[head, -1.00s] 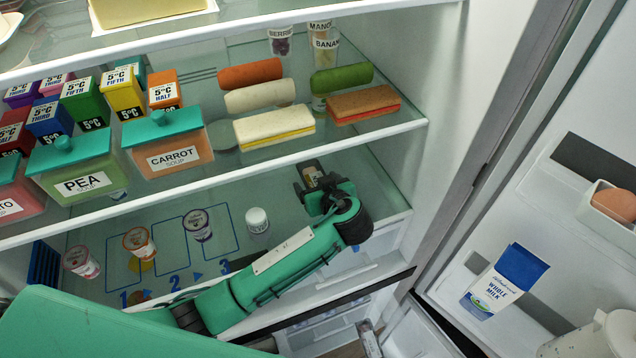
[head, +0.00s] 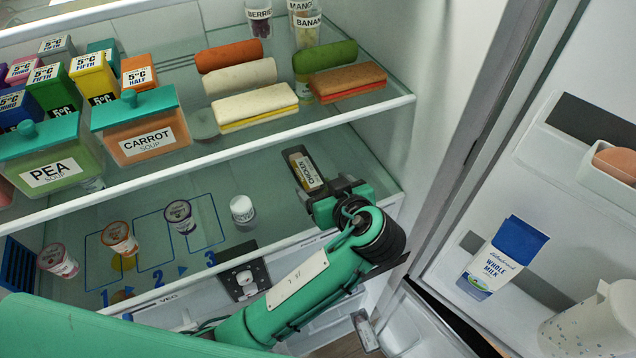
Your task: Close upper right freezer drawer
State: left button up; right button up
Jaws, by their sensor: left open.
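My left arm comes in from the lower left, and my left gripper (head: 318,188) is at the right end of the lower fridge shelf. It is open, with its dark fingers close to a small pack labelled chicken (head: 306,171); I cannot tell whether they touch it. The freezer section is low in the head view and mostly hidden behind my green arm. I cannot make out the upper right freezer drawer or how far it is pulled out. My right gripper is not identifiable.
The open fridge door with a whole milk carton (head: 502,258) is at the right. Several yogurt cups and a white jar (head: 242,209) stand on the lower shelf (head: 222,176). A dark fitting (head: 245,281) shows beside my arm.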

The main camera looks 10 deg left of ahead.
aim_at(386, 301)
jog(key=k+l, duration=1.25)
